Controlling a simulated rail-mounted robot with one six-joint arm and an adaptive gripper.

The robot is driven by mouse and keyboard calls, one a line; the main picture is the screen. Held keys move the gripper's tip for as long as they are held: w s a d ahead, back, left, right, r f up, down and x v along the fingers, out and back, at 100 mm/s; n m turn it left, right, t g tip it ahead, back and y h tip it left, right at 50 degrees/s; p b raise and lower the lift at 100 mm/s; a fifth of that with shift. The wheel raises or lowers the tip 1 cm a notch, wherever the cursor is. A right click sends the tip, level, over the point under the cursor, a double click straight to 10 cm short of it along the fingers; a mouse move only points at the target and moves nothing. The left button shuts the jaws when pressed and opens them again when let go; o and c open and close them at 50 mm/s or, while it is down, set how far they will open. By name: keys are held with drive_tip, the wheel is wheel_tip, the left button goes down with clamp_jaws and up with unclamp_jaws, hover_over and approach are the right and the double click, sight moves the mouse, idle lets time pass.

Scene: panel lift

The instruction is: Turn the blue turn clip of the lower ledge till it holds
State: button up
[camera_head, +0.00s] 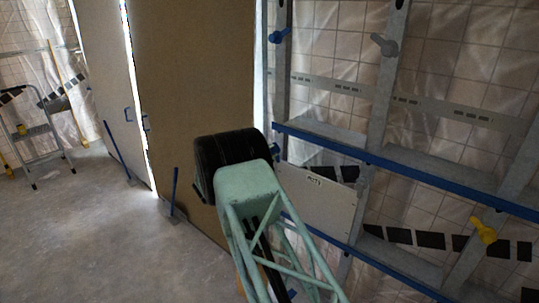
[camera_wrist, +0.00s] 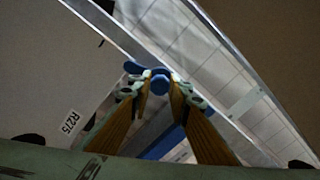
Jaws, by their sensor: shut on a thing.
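A blue turn clip (camera_wrist: 160,76) with rounded lobes sits between my fingertips in the wrist view. My gripper (camera_wrist: 162,90) is shut on this clip, with one orange-brown finger on each side of it. In the head view a small part of a blue clip (camera_head: 276,150) shows just right of my black wrist, and my fingers are hidden. The lower blue ledge (camera_head: 390,268) runs below a pale panel (camera_head: 325,205) with a label. Whether the clip overlaps the panel edge I cannot tell.
Another blue clip (camera_head: 279,36) and a grey clip (camera_head: 383,44) are higher on the metal frame. A yellow clip (camera_head: 484,231) is at lower right. The upper blue ledge (camera_head: 430,178) crosses the frame. A brown board (camera_head: 195,75) stands left; open floor (camera_head: 90,235) lies beyond.

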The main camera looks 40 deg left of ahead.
drive_tip(key=shift+m, duration=1.4)
drive_tip(key=o, duration=0.9)
drive_tip(key=shift+c, duration=0.2)
drive_tip(key=shift+s, duration=0.15)
drive_tip(key=s, duration=1.1)
drive_tip(key=shift+s, duration=0.35)
drive_tip(key=shift+w+r, duration=0.1)
